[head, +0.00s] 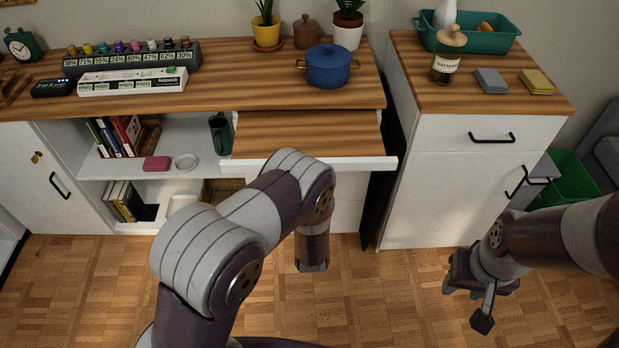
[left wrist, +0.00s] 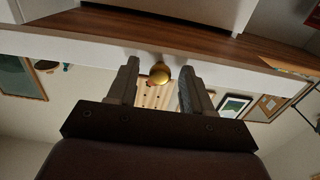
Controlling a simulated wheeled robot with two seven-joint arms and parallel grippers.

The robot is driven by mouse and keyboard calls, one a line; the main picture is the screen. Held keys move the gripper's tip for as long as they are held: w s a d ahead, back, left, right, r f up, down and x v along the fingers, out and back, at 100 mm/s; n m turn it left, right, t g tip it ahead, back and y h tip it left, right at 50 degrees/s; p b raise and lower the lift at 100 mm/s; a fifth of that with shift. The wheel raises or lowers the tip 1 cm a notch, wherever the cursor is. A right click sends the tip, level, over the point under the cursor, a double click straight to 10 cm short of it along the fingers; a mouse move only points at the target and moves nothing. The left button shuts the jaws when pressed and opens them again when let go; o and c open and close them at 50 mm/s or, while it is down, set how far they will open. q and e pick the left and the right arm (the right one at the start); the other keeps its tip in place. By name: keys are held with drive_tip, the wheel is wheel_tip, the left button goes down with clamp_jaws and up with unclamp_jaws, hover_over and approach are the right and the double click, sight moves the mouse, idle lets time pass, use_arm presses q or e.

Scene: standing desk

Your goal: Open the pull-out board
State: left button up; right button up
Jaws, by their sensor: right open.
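The pull-out board (head: 310,132) is a wood-topped board with a white front edge. In the head view it sticks out from under the desk top, left of the white cabinet. My right gripper (head: 475,301) is open and empty, low over the floor at the right.
The desk top (head: 225,98) carries a blue pot (head: 328,68), a row of paint jars and potted plants. Open shelves with books lie left of the board. A white cabinet (head: 465,180) with black handles stands to its right. The floor in front is clear.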

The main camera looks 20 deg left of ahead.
use_arm(q)
drive_tip(key=v, duration=1.2)
drive_tip(key=shift+s+p, duration=0.3)
drive_tip(key=shift+s, duration=0.05)
drive_tip(key=shift+d, duration=0.1)
